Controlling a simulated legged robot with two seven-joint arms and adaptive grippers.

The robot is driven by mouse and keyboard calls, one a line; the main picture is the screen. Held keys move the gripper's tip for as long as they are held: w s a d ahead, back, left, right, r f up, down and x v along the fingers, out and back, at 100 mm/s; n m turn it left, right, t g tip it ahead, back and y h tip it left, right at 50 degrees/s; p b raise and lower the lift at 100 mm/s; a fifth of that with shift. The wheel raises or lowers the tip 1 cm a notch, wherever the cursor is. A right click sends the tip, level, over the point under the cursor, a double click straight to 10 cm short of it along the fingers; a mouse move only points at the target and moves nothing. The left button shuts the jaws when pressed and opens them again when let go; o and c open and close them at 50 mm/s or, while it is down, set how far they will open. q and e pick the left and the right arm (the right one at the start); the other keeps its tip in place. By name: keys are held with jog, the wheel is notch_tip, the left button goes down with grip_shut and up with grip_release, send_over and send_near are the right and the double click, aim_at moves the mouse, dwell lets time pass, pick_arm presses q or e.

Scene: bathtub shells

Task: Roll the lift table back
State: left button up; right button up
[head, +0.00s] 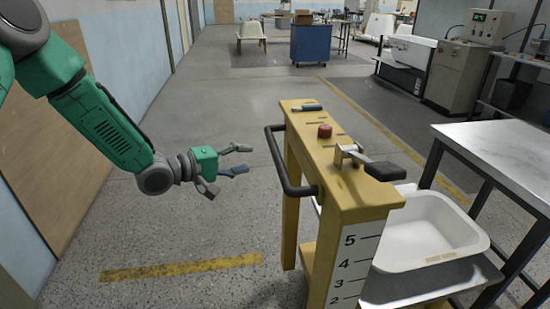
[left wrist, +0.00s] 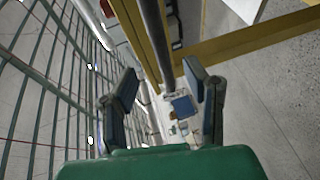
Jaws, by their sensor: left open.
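The lift table (head: 350,205) has a yellow frame with a white number scale on its front, in the middle of the head view. A dark bar handle (head: 279,163) sticks out from its left side. A white tub shell (head: 425,232) rests on its metal platform at the right. My left gripper (head: 237,161) is open and empty, a short way left of the handle and apart from it. In the left wrist view a dark bar (left wrist: 154,42), likely the handle, runs beyond the open fingers of my left gripper (left wrist: 161,78). My right gripper is not in view.
A grey metal table (head: 505,150) stands close on the right of the lift table. A yellow floor line (head: 180,268) lies at the front left. The floor behind the lift table is clear.

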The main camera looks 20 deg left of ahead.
aim_at(275, 155)
pick_arm(q)
jog(key=b+x, duration=0.1)
jog(key=x, duration=0.8)
jog(key=shift+w+d, duration=0.1)
jog(key=shift+d, duration=0.1)
jog(key=shift+w+d+f, duration=0.1)
jog(key=shift+w, duration=0.2)
jog(key=shift+c, duration=0.5)
jog(key=shift+s, duration=0.1)
grip_shut()
